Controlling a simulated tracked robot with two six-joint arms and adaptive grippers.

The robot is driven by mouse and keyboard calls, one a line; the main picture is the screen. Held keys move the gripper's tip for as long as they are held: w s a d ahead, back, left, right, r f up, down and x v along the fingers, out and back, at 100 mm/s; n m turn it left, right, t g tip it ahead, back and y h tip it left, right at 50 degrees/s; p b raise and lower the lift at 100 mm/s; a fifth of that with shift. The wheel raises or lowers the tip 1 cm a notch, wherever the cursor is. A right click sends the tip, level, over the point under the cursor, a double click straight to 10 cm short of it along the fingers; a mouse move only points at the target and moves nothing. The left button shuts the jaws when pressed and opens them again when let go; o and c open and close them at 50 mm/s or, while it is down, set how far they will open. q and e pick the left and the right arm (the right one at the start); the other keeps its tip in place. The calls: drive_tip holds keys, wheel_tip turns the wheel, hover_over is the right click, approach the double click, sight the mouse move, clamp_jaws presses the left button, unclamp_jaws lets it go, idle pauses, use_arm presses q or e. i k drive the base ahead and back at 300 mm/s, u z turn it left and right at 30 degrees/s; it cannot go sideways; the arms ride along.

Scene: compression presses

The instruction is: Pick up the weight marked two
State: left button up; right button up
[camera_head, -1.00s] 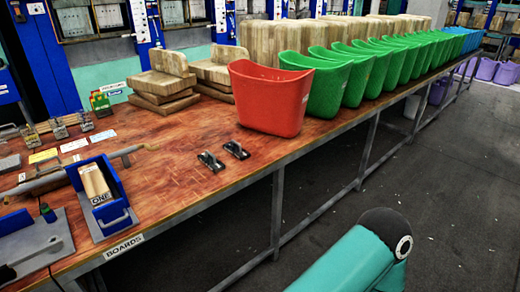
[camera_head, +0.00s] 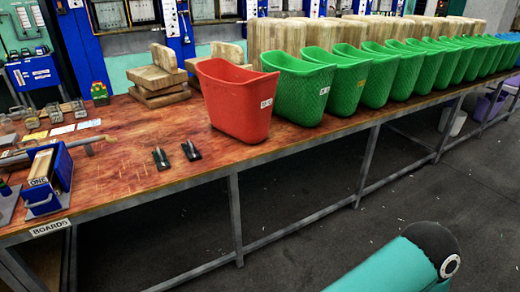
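Several small grey metal pieces (camera_head: 80,108) stand at the far left of the wooden table (camera_head: 120,165). They may be weights, but they are too small for me to read any mark, so I cannot tell which one is marked two. A blue holder (camera_head: 62,166) at the table's left front holds pale boards (camera_head: 42,165), with "ONE" on their front. Neither gripper is in view. Only a teal and black link of my own arm shows at the lower right, apart from the table.
A red bin (camera_head: 235,105) stands on the table, with a row of green bins (camera_head: 300,90) to its right. Two small dark clips or tools (camera_head: 191,150) lie in front of it. Stacked wooden blocks (camera_head: 160,80) are behind. The grey floor (camera_head: 340,215) in front is open.

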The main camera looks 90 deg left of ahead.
sight(193, 155)
drive_tip(key=z, duration=0.45)
drive_tip(key=i, duration=0.4)
drive_tip(key=u, duration=2.25)
drive_tip(key=i, duration=0.25)
drive_tip(key=u, duration=1.95)
drive_tip(key=k, duration=0.6)
drive_tip(key=u, duration=0.4)
drive_tip(key=i, duration=1.6)
drive_tip(key=z, duration=0.35)
